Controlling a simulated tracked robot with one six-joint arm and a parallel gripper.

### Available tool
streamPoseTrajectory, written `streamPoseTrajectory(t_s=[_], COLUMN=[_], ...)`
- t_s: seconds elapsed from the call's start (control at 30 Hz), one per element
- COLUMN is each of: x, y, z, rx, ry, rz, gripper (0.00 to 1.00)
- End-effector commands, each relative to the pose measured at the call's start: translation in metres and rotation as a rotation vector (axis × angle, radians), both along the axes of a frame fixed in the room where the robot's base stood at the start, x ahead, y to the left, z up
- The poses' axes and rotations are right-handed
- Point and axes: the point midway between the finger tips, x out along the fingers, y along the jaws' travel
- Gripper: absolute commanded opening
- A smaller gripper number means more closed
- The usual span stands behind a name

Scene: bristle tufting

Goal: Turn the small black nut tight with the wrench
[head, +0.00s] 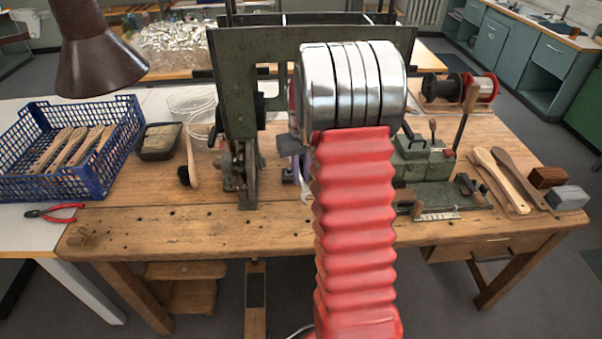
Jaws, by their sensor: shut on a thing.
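My arm, with red bellows and a shiny metal wrist, crosses the middle of the head view. Part of my gripper (291,145) shows as a dark block left of the wrist; its fingertips are mostly hidden. It is shut on the wrench (305,188), whose silver end points down, just right of the green tufting machine (236,85) and above the bench. I cannot make out the small black nut; it is hidden or too small to tell. I cannot see whether the wrench touches anything.
Red pliers (55,212) lie at far left. A green vise-like fixture (425,160) and wooden paddles (505,180) stand right. The front left bench strip is clear.

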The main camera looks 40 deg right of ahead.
Motion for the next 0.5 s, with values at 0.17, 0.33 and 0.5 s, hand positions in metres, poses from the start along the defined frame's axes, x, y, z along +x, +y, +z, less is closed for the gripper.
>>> streamPoseTrajectory(t_s=[0.17, 0.33, 0.5], x=[0.001, 0.002, 0.002], y=[0.002, 0.002, 0.002], z=[-0.005, -0.015, -0.027], rx=[0.0, 0.0, 0.0], ry=[0.0, 0.0, 0.0], rz=[0.004, 0.005, 0.005], gripper=[0.0, 0.0, 0.0])
